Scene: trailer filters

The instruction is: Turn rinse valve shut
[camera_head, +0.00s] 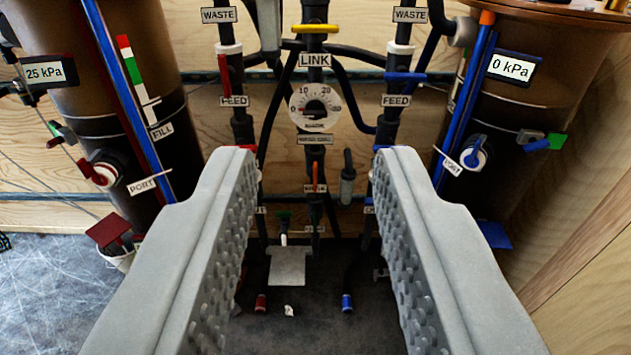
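My gripper (314,165) is open and empty, its two grey studded fingers spread wide on either side of the middle pipe. Between the fingertips, farther away, a small orange lever (315,176) stands upright along the middle pipe, above a small label (315,188) too small to read surely. I cannot tell for certain whether it is the rinse valve. A round gauge (315,106) sits above it, with another small, unclear label (314,139) below the dial. The gripper touches none of these.
A yellow lever (315,29) lies crosswise above the LINK label (314,60). A red lever (224,76) stands on the left pipe; a blue lever (404,77) lies crosswise on the right. Brown tanks (75,100) and (535,130) flank the pipes. A grey-handled fitting (348,178) is right of the middle pipe.

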